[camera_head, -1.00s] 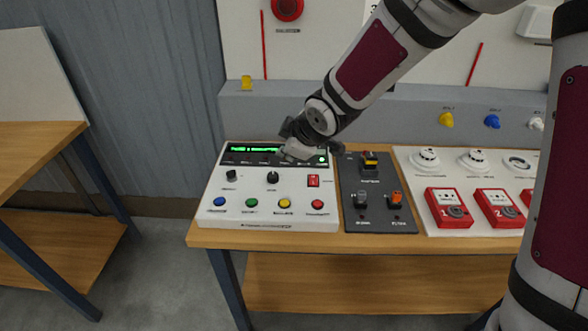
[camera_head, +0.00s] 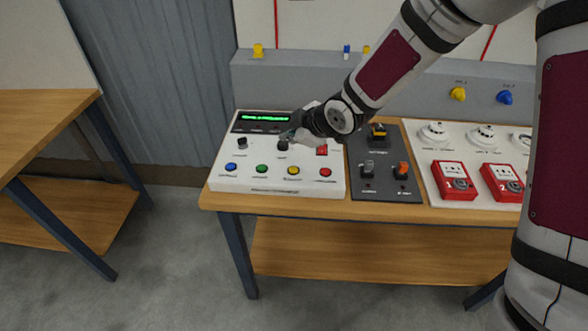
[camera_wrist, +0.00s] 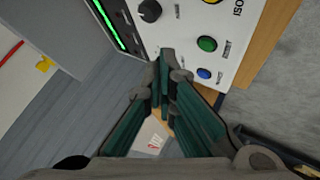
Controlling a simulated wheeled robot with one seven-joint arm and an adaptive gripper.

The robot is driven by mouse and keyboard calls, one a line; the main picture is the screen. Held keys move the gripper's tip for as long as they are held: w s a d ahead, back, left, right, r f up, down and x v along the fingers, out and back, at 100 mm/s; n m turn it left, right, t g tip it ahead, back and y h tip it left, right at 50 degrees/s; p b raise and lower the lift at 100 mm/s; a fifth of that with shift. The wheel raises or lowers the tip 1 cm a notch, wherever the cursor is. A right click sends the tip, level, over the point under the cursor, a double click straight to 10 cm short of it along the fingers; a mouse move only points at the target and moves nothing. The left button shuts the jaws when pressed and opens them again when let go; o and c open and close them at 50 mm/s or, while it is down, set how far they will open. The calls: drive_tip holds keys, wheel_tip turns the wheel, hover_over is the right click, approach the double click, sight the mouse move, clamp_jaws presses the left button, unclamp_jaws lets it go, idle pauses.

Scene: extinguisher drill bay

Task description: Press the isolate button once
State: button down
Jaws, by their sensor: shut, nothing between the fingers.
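The white control panel (camera_head: 225,178) lies on the wooden table, with a row of blue, green, yellow and red buttons along its front. The yellow button (camera_head: 293,170) appears to be the isolate button; in the wrist view it (camera_wrist: 211,1) is cut by the top edge, beside a label starting "ISO". My gripper (camera_head: 287,135) is over the back right part of the panel, behind the button row and apart from the yellow button. It hides part of the display edge and the area near the red switch. In the wrist view my gripper (camera_wrist: 163,58) is shut and empty.
The panel also carries a green-lit display (camera_head: 264,117), black knobs (camera_head: 242,143) and a red switch (camera_head: 322,150). To its right are a dark switch plate (camera_head: 385,188) and a white board with red call boxes (camera_head: 454,181). A grey ledge (camera_head: 300,78) stands behind.

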sight(292, 171)
drive_tip(key=shift+f+b, duration=2.7)
drive_tip(key=shift+f, duration=1.3)
drive_tip(key=shift+f, duration=0.1)
drive_tip(key=shift+f+b, duration=0.3)
drive_tip(key=shift+b, duration=0.1)
drive_tip(key=shift+f+b, duration=0.4)
drive_tip(key=shift+f, duration=0.05)
drive_tip(key=shift+r, duration=0.15)
drive_tip(key=shift+r+p, duration=0.65)
drive_tip(key=shift+r, duration=0.1)
drive_tip(key=shift+r+p, duration=1.85)
drive_tip(key=shift+r, duration=0.7)
